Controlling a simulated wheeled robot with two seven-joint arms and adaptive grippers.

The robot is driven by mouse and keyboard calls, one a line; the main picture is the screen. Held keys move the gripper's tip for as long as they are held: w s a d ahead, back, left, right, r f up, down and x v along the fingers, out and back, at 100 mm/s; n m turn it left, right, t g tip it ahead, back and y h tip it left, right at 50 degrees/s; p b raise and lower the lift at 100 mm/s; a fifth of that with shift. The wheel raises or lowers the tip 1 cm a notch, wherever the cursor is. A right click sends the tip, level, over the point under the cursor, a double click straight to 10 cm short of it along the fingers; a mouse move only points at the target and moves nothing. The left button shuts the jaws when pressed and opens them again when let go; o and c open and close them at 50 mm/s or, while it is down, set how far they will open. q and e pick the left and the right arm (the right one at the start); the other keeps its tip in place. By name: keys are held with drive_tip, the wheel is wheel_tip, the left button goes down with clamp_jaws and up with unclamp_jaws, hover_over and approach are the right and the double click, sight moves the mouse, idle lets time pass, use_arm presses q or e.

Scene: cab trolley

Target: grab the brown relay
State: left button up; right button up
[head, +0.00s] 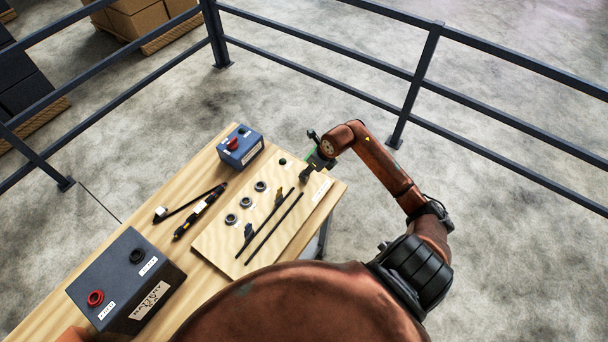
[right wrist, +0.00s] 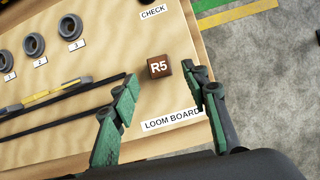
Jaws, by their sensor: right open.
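The brown relay (right wrist: 158,66) is a small cube marked R5. In the right wrist view it sits on the loom board, near the LOOM BOARD label. My right gripper (right wrist: 161,80) is open with green fingers, and the relay shows between and slightly beyond its fingertips. There is a gap on both sides, and no contact shows. In the head view my right gripper (head: 309,172) is over the board's far right corner, and I cannot make out the relay there. My left gripper is not in view.
The loom board (head: 285,232) carries several grey rings and dark cables, one with a yellow part. A blue box (head: 240,149) and a dark box (head: 128,283) with red and black terminals stand on the wooden table (head: 206,165). Railings surround the area.

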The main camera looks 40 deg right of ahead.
drive_tip(key=x, duration=0.3)
drive_tip(key=shift+w+f+p, duration=0.2)
drive_tip(key=shift+f+p, duration=0.05)
drive_tip(key=shift+p, duration=0.05)
drive_tip(key=shift+f, duration=0.2)
drive_tip(key=shift+w+f, duration=0.1)
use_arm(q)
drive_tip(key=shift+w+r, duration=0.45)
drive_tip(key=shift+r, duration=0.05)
use_arm(e)
clamp_jaws()
